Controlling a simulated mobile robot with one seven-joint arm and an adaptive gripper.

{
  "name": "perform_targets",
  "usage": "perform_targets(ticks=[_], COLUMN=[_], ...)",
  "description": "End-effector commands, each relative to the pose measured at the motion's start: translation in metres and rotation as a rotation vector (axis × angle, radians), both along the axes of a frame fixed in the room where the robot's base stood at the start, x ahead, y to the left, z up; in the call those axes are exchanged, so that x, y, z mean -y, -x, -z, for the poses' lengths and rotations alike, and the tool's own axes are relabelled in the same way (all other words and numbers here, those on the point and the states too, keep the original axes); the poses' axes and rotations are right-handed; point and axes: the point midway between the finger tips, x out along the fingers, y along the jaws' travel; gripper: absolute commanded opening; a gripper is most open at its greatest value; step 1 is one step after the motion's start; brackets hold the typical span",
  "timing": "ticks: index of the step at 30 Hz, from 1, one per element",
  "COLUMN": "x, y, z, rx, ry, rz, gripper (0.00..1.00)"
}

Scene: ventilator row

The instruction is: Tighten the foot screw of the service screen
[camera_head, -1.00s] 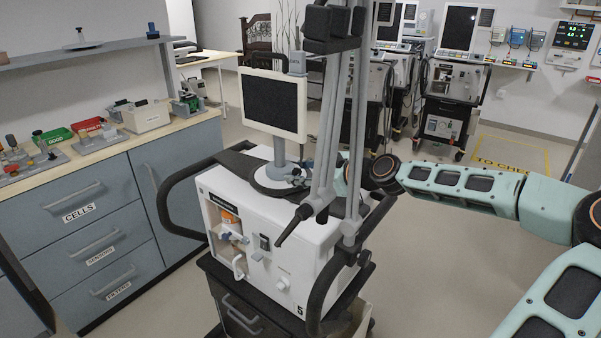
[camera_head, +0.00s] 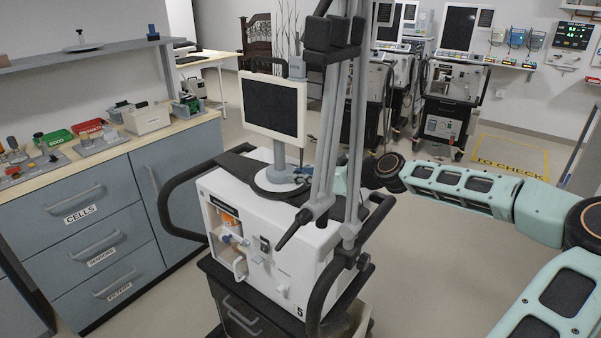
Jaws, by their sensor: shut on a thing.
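The service screen (camera_head: 273,107) stands upright on a grey post on top of the white ventilator (camera_head: 262,233). The post ends in a round grey foot (camera_head: 268,189). My gripper (camera_head: 301,178) reaches in from the right, behind the grey poles, and is at the right side of this foot. Its small dark fingers are shut at the foot screw, which is too small and hidden to make out. The poles cover part of my gripper and wrist.
Grey poles (camera_head: 352,130) with black clamps rise in front of my wrist. A black handle rail (camera_head: 168,205) curves round the ventilator's left side. A drawer bench (camera_head: 90,215) stands at left. Floor at right is clear; other ventilators (camera_head: 450,100) stand behind.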

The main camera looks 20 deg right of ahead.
Motion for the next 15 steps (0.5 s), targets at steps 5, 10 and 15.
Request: perform_targets(ticks=[5, 10, 15], x=[0.002, 0.0024, 0.0036], y=[-0.0016, -0.0023, -0.0028], z=[-0.0027, -0.002, -0.0008], rx=[-0.083, -0.162, -0.231], ry=[-0.133, -0.256, -0.362], rz=[0.002, 0.0, 0.0], gripper=[0.0, 0.0, 0.0])
